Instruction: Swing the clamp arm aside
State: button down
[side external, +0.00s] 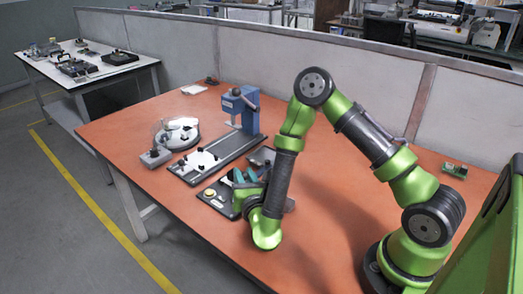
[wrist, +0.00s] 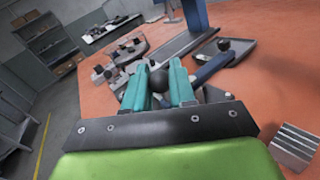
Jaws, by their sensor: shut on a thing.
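My gripper (wrist: 156,78) has two teal fingers closed on a round black knob (wrist: 159,82) in the wrist view. I take the knob to be the clamp arm's handle; the arm itself is mostly hidden behind the fingers. In the side external view my gripper (side external: 245,177) is low over a dark fixture plate (side external: 217,201) near the table's front edge.
A blue press (side external: 248,110) stands behind the fixture on a long dark base (side external: 226,150). A round clear-covered device (side external: 177,132) and a small grey block (side external: 155,156) lie to the left. Stacked metal blocks (wrist: 294,143) are at the lower right.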

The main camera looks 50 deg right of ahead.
jog(key=c, duration=1)
grip_release()
jog(key=shift+w+r, duration=0.1)
jog(key=shift+w, duration=0.05)
jog(key=shift+s+a, duration=0.35)
jog(key=shift+s, duration=0.1)
jog(key=v, duration=0.3)
jog(key=shift+s+a, duration=0.2)
jog(key=shift+s, duration=0.1)
notch_tip(320, 180, up, 7)
jog(key=shift+s, duration=0.1)
